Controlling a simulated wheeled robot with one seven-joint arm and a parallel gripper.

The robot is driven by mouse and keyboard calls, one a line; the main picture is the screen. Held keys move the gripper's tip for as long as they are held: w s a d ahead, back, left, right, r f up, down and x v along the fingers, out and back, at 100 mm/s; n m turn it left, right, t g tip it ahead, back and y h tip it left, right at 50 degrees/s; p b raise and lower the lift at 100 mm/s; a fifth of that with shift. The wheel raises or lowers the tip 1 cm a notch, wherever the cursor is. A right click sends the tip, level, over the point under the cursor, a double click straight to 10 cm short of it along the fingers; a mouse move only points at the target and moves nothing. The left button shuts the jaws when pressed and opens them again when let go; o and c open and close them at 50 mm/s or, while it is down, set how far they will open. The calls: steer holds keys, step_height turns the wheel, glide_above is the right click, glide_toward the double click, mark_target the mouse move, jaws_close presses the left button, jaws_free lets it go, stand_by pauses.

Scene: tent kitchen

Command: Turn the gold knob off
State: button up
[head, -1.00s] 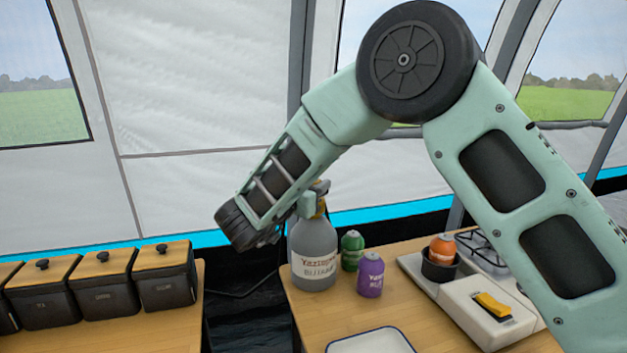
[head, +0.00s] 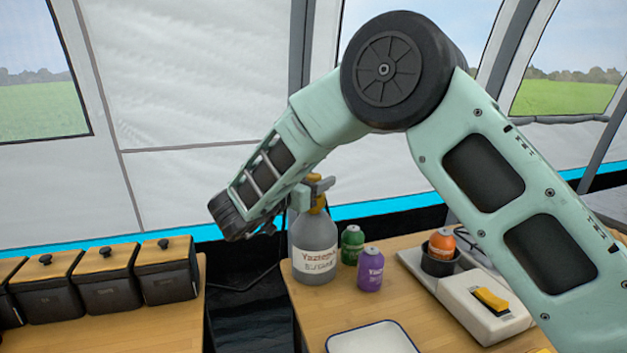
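The gold knob (head: 322,184) shows at the top of a grey gas bottle (head: 313,241), which stands upright on the wooden table. The bottle has a white label and a gold-coloured neck. My gripper (head: 302,199) is at the bottle's top, close to the left side of the knob. The arm's end covers much of the gripper, so I cannot tell whether its fingers touch the knob or are open or shut.
A green can (head: 351,243) and a purple can (head: 370,269) stand right of the bottle. A stove (head: 480,309) with a yellow knob and a black pot (head: 438,263) holding an orange can is further right. A white tray (head: 372,340) lies in front. Black boxes (head: 108,285) stand on the left table.

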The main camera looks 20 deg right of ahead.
steer(key=b+v, duration=0.1)
steer(key=v, duration=1.6)
steer(key=shift+a, duration=0.2)
steer(key=shift+s, duration=0.1)
